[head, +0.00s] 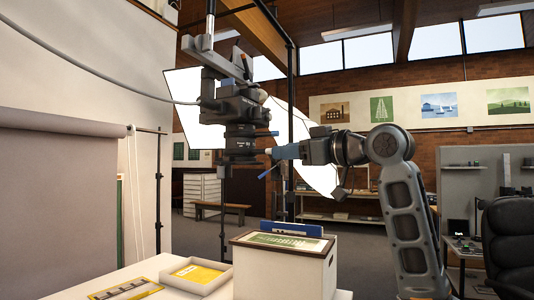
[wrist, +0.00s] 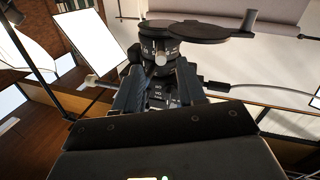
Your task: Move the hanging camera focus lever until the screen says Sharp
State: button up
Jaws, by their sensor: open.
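The hanging camera (head: 240,108) is dark and points down from an overhead mount left of centre in the head view. Its ringed lens body also fills the upper middle of the wrist view (wrist: 160,45). My gripper (head: 270,151) is at the right side of the lower lens. In the wrist view its two dark fingers (wrist: 158,78) are apart, with a small pale rounded knob (wrist: 160,58) showing just beyond and between the tips. I cannot tell whether this is the focus lever, or whether the fingers touch it. No readable screen text shows.
Below the camera stands a white box (head: 285,268) with a framed green picture on top and a blue bar behind. An open tray (head: 197,276) with a yellow sheet lies to its left. A white reflector panel (head: 315,165) is behind my arm. A cable (head: 90,70) runs to the camera.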

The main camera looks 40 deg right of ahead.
aim_at(263, 152)
jog(key=w, duration=0.5)
jog(key=w+p, duration=0.1)
jog(key=w, duration=0.1)
jog(key=shift+w+a, duration=0.4)
grip_shut()
dwell(0.3)
